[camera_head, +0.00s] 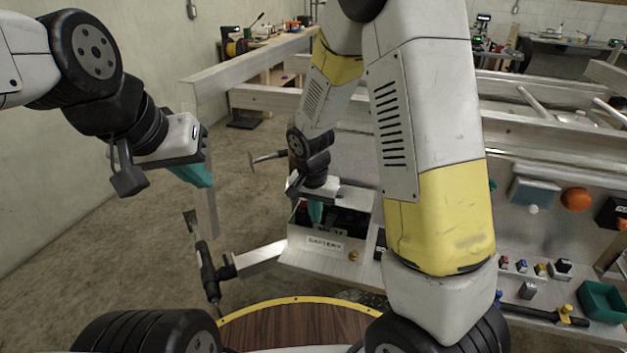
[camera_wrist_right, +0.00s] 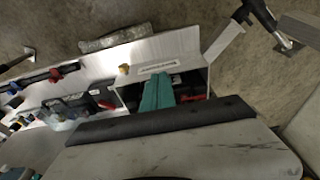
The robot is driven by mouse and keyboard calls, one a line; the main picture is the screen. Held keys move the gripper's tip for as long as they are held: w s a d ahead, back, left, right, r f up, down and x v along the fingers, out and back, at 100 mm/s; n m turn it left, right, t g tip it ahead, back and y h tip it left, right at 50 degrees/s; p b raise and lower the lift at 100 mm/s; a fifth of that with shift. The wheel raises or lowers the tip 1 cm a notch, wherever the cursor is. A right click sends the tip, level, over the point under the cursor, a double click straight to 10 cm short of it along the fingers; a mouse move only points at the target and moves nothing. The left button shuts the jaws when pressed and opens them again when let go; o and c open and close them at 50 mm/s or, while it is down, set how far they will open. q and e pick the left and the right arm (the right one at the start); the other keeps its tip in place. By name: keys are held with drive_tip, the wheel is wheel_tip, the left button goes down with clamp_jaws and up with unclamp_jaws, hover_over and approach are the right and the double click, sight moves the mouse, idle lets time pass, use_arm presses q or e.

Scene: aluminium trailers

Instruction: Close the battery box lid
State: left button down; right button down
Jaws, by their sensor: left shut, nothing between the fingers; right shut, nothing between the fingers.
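The battery box (camera_head: 300,258) is an aluminium box with a "BATTERY" label on its near face. It is open at the top, and dark and red parts show inside. The box also shows in the right wrist view (camera_wrist_right: 190,48). Its lid cannot be made out clearly; my right arm covers much of the area behind the box. My right gripper (camera_head: 315,213) has teal fingers shut and empty, pointing down at the box opening; they also show in the right wrist view (camera_wrist_right: 158,92). My left gripper (camera_head: 200,177) is shut and empty, in the air left of the box.
Aluminium trailer rails (camera_head: 262,99) run behind the box. A black coupling arm (camera_head: 207,272) sticks out at the box's left. Open floor lies at left.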

drive_tip(key=shift+s+f, duration=0.15)
drive_tip(key=shift+f, duration=0.55)
drive_tip(key=shift+r, duration=0.1)
idle(0.7)
